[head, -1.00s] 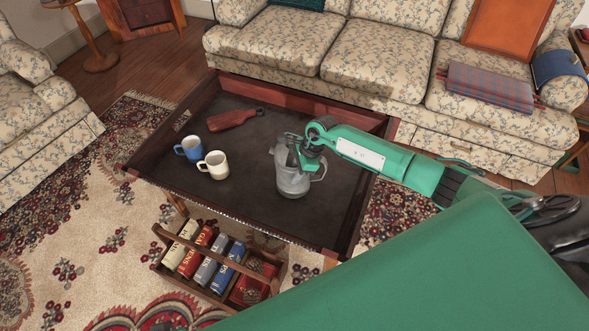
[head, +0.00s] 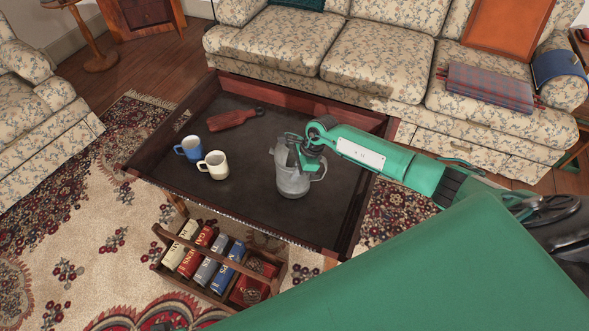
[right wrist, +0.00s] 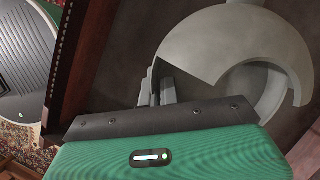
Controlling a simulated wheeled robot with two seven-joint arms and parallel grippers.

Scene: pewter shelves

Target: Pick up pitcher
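The grey pitcher (head: 291,184) stands upright on the dark tabletop of the low coffee table, its handle toward the right. My right gripper (head: 296,156) reaches down over the pitcher's mouth from the right. The fingertips are partly hidden. My left gripper is in neither view.
A blue mug (head: 190,148), a cream mug (head: 214,165) and a red-brown bottle-shaped object (head: 232,119) are left of the pitcher. The coffee table (head: 345,222) has raised wooden edges. A book caddy (head: 166,268) stands in front; a floral sofa (head: 376,68) is behind.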

